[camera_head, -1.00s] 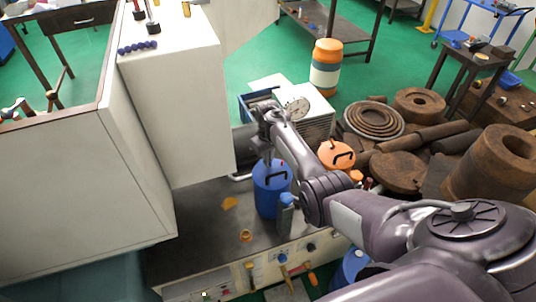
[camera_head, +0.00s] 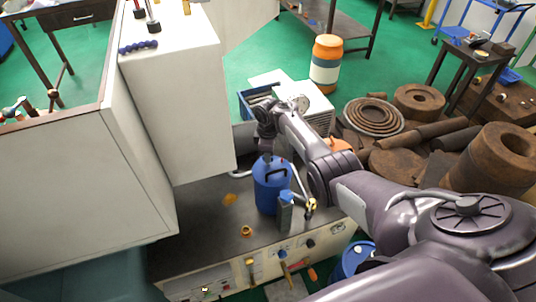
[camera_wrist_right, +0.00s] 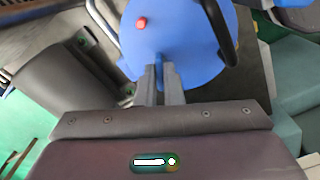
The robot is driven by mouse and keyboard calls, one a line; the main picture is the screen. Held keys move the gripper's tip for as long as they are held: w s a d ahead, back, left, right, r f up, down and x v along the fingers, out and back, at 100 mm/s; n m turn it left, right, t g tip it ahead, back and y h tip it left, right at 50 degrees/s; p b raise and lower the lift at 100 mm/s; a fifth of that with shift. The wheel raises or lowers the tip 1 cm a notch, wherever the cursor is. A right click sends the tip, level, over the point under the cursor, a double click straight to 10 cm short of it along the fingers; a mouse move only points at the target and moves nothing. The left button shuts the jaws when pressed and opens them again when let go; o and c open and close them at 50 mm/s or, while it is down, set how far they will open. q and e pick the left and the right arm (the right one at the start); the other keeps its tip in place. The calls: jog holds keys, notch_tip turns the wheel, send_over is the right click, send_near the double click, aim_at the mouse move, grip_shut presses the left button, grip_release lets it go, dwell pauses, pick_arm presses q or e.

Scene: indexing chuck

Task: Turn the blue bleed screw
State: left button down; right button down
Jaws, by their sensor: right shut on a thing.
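A blue canister (camera_head: 270,192) with a black handle stands on the dark worktop. Its round blue lid (camera_wrist_right: 195,30) fills the top of the right wrist view, with a red knob (camera_wrist_right: 141,23) and the black handle (camera_wrist_right: 222,28). My right gripper (camera_wrist_right: 160,75) is at the edge of this lid, its two grey fingers closed on a small blue piece, seemingly the blue bleed screw (camera_wrist_right: 161,70). Most of that piece is hidden between the fingers. In the head view my right gripper (camera_head: 266,155) comes down at the canister's top. My left gripper is not in view.
A grey bottle with a blue cap (camera_head: 285,212) stands close in front of the canister. A tall white cabinet (camera_head: 175,110) rises at the left. A white box with a dial (camera_head: 318,105) and rusty round parts (camera_head: 400,170) lie behind and right.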

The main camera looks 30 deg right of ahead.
dwell(0.4)
jog(key=c, duration=1.6)
grip_release()
jog(key=shift+o, duration=0.2)
notch_tip(320, 180, up, 8)
jog(key=shift+a+f+p, duration=0.1)
jog(key=shift+f+p, duration=0.05)
jog(key=shift+p, duration=0.7)
